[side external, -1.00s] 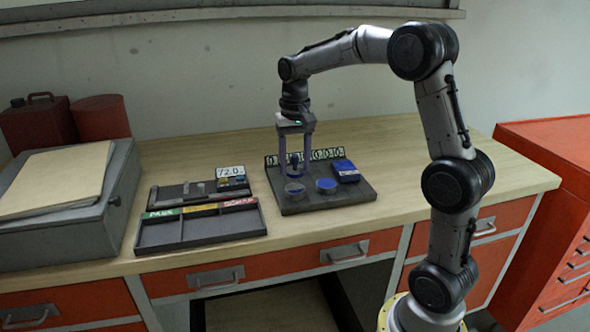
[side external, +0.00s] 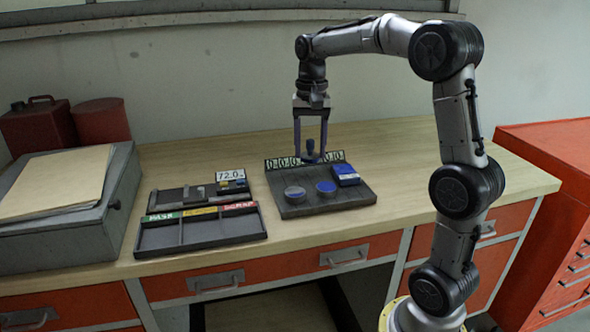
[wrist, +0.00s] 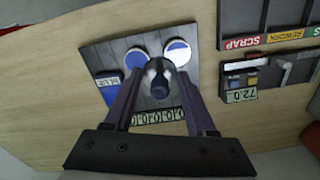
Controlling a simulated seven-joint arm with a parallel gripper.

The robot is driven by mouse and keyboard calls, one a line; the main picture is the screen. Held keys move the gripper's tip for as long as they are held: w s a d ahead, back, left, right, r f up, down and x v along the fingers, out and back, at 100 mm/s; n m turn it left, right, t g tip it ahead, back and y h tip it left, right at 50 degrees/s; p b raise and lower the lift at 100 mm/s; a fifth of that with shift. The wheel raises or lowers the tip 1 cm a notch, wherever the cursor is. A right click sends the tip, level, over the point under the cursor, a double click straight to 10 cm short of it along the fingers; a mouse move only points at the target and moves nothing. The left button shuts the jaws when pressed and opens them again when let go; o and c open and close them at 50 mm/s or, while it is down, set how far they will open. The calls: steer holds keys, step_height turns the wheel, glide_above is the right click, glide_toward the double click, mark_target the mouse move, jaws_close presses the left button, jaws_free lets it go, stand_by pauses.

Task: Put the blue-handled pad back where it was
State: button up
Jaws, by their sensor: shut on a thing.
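My gripper (side external: 310,154) is shut on the blue-handled pad (side external: 310,150) and holds it above the back of a dark board (side external: 350,197). In the wrist view the pad's dark handle (wrist: 160,86) stands between my fingers; its underside is hidden. The dishes also show in the wrist view, the blue one (wrist: 136,57) beside the half-pale one (wrist: 178,52).
A strip of number tiles (side external: 280,163) stands along the board's back edge, close below the pad. To the left are a sorting tray (side external: 190,236) with coloured labels and a dark holder with a 72.0 display (side external: 230,174). The wooden bench (side external: 420,165) is clear to the right.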

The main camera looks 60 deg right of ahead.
steer(key=s+d+r+m, duration=0.1)
steer(key=s+r+m, duration=0.1)
steer(key=s+m, duration=0.1)
glide_above(295, 175)
steer(key=f, duration=0.9)
steer(key=shift+s+a+f, duration=0.1)
steer(key=shift+s, duration=0.1)
steer(key=shift+w+f, duration=0.15)
steer(key=shift+f, duration=0.8)
steer(key=shift+w+f, duration=0.1)
steer(key=shift+f, duration=0.8)
steer(key=shift+f, duration=0.1)
steer(key=o, duration=1.2)
